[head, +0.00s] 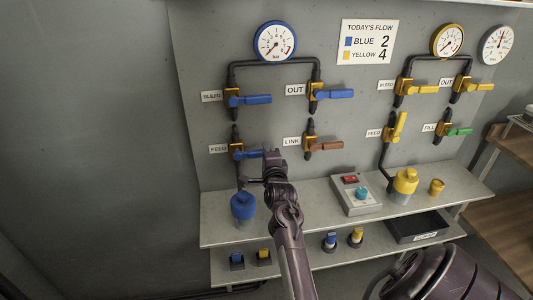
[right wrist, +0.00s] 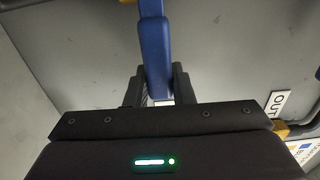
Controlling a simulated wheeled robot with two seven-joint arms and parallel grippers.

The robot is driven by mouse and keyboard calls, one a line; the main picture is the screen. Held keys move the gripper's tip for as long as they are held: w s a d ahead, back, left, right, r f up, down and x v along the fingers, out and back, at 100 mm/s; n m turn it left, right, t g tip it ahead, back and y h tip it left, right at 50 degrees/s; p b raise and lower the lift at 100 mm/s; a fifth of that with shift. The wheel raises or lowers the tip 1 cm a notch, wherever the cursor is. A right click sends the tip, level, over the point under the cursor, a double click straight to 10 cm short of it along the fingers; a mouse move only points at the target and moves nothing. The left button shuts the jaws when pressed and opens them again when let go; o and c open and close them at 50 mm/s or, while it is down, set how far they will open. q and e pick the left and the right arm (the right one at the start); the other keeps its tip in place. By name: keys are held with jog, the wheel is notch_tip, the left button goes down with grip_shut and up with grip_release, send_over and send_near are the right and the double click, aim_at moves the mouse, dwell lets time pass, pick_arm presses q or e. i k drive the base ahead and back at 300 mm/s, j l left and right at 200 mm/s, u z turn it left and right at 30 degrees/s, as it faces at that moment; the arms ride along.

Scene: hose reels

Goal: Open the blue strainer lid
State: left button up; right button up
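The blue strainer lid (head: 243,205) sits on its strainer at the left end of the upper shelf, below the FEED valve. My right gripper (head: 268,160) is above and to the right of it, apart from the lid, at the free end of the blue FEED handle (head: 250,154). That handle points right, across its upright pipe. In the right wrist view the blue handle (right wrist: 155,55) runs down between the fingers of my right gripper (right wrist: 158,88), which appear closed against its sides. The fingertips are small in the head view. My left gripper is not in view.
Blue BLEED (head: 250,100) and OUT (head: 334,93) handles are above, a brown LINK handle (head: 326,146) to the right. A control box (head: 355,196) and a yellow strainer lid (head: 405,180) stand on the upper shelf (head: 300,212). Blue and yellow items sit on the lower shelf.

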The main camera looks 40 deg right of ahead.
aim_at(242, 203)
jog(key=k+j, duration=0.6)
jog(key=k, duration=0.2)
